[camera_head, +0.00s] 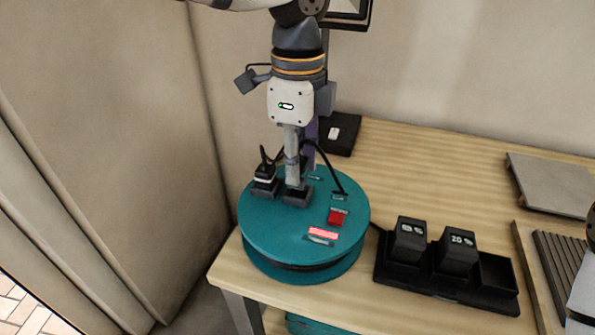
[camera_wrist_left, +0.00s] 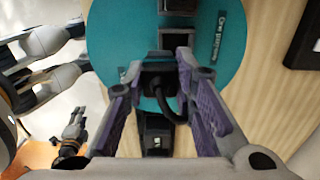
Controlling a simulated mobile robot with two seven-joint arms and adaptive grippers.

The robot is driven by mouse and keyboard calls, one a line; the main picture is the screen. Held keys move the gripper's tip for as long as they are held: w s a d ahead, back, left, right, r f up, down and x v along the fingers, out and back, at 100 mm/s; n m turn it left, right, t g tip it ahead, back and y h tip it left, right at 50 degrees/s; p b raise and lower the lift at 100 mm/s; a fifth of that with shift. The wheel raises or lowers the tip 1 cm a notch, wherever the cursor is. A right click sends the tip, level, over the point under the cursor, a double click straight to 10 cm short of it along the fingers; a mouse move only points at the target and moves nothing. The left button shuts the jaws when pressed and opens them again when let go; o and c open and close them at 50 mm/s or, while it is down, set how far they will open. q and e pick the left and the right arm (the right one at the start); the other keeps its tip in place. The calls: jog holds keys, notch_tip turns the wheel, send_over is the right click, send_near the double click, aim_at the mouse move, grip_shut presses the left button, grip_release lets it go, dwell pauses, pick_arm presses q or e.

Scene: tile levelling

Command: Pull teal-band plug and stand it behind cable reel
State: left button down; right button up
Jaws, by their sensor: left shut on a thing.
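The teal cable reel (camera_head: 275,225) lies flat on the table's near left corner. My left gripper (camera_head: 297,186) points down over its top, shut on a black plug (camera_wrist_left: 157,80) with a black cable. The plug is at a socket on the reel's top; I cannot tell whether it is fully seated.
A red switch (camera_head: 338,216) sits on the reel's top. A black charging tray (camera_head: 440,292) with two batteries stands to the right. A dark box (camera_head: 340,138) is behind the reel. Grey plates lie far right. The table (camera_head: 430,180) is clear between them. A wall is behind.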

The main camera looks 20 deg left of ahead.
pick_arm(q)
jog(key=s+d+r, duration=0.2)
jog(key=s+r, duration=0.9)
jog(key=r, duration=0.3)
jog(key=shift+s+d, duration=0.3)
jog(key=shift+d, duration=0.05)
pick_arm(e)
jog(key=shift+w+r+t, duration=0.3)
jog(key=shift+w+r, duration=0.35)
jog(key=shift+w, duration=0.05)
